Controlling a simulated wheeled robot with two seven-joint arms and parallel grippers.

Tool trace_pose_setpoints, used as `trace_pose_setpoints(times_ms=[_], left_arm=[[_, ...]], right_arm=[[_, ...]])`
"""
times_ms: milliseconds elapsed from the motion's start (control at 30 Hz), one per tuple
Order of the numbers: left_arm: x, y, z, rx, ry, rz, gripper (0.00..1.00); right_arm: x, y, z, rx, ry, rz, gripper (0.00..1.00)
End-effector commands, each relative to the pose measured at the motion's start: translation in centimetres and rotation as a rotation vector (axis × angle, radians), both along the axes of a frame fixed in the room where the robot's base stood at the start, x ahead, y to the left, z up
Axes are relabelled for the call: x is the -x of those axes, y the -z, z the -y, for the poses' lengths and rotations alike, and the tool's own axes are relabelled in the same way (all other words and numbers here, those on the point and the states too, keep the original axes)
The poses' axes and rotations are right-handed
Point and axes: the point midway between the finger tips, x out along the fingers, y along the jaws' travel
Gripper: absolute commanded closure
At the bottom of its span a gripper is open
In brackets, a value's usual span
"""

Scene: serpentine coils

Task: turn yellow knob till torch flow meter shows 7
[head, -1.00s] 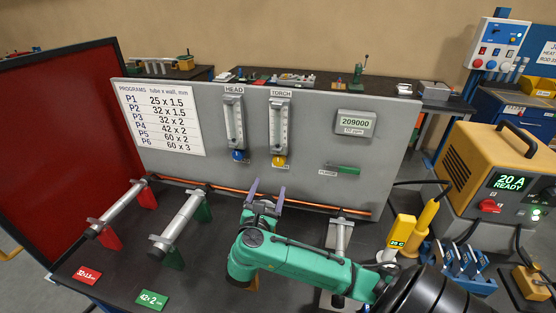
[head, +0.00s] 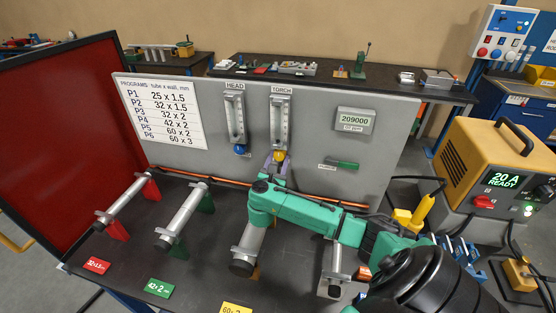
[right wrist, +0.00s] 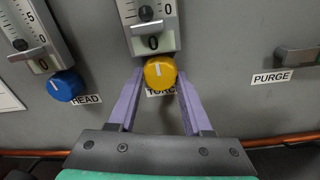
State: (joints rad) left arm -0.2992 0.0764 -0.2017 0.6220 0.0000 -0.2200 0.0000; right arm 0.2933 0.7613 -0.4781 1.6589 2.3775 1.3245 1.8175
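The yellow knob (head: 280,155) sits on the grey panel under the torch flow meter (head: 281,120); it also shows in the right wrist view (right wrist: 159,72), its white mark roughly upright. In that view the meter's dark float (right wrist: 145,12) is low in the tube, near the 0 mark. My right gripper (head: 276,163) is at the knob. In the right wrist view its purple fingers (right wrist: 159,80) reach up on either side of the knob, apparently with slim gaps, so it looks open around it. My left gripper is out of view.
The blue knob (right wrist: 64,86) under the head flow meter (head: 235,118) is close on the left. A green purge lever (head: 342,164) is on the right. A copper tube (head: 220,182) runs along the panel's foot. Tubes on stands (head: 185,215) occupy the bench.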

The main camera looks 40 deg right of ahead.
Motion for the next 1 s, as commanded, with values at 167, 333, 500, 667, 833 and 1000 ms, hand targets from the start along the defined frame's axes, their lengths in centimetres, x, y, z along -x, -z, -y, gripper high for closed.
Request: trace_pose_setpoints(times_ms=[167, 333, 500, 667, 833, 1000], left_arm=[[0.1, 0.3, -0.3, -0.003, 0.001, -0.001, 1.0], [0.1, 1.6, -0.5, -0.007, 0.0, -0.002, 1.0], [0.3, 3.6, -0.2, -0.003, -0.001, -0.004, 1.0], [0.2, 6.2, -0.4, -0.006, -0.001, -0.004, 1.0], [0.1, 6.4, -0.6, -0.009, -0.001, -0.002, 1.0], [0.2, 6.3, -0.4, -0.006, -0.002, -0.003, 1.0]], right_arm=[[-0.3, 0.2, -0.5, -0.012, -0.01, 0.008, 1.0], [-1.3, 0.2, -2.1, -0.064, -0.041, 0.065, 1.0], [-0.4, 0.5, -0.7, -0.096, -0.009, 0.129, 1.0], [-0.1, 0.6, -0.2, -0.179, 0.0, 0.261, 1.0], [-0.2, -0.1, -0.2, -0.212, -0.003, 0.311, 1.0], [-0.2, -0.2, -0.1, -0.211, -0.002, 0.309, 1.0]])
